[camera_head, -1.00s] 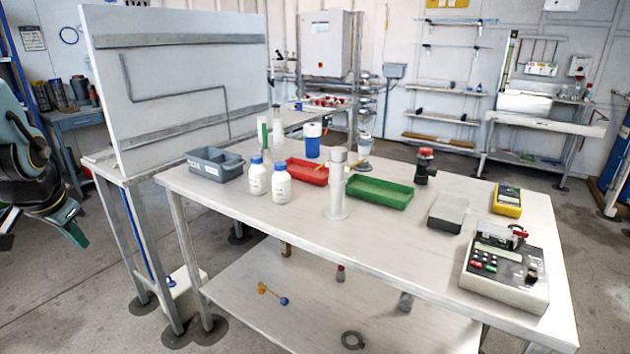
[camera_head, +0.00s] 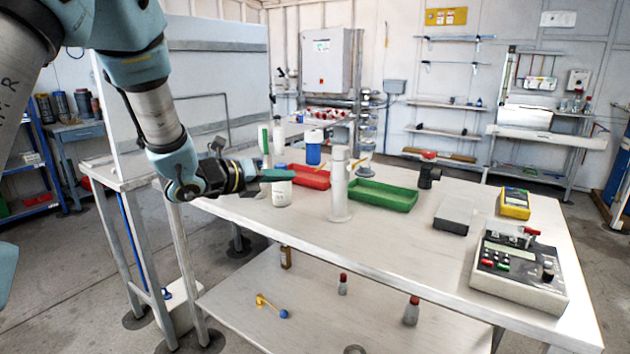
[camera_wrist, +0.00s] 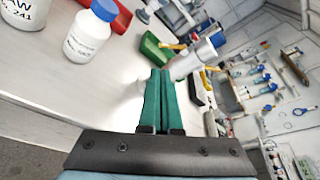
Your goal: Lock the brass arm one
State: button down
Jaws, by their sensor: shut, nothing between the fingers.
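A pale grey upright cylinder (camera_head: 339,190) on a round foot stands in the middle of the table. A small brass arm (camera_head: 360,163) sticks out at its upper right. It also appears yellow beside the cylinder (camera_wrist: 196,58) in the wrist view. I cannot tell which arm is number one, or whether it is locked. My gripper (camera_head: 285,174) has green fingers, shut and empty, above the table left of the cylinder. In the wrist view my gripper (camera_wrist: 160,72) points toward the cylinder, apparently apart from it. The fingers partly hide the cylinder's lower part there.
A white bottle (camera_head: 280,190) stands below my gripper. A red tray (camera_head: 312,180) and green tray (camera_head: 385,203) flank the cylinder. A grey-lidded box (camera_head: 454,214), yellow meter (camera_head: 514,203) and control box (camera_head: 520,270) are at right. The table's front middle is clear.

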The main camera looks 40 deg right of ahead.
aim_at(322, 167)
jog(key=shift+s+d, duration=0.1)
jog(key=shift+s, duration=0.05)
jog(key=p+x, duration=0.3)
jog(key=x, duration=0.7)
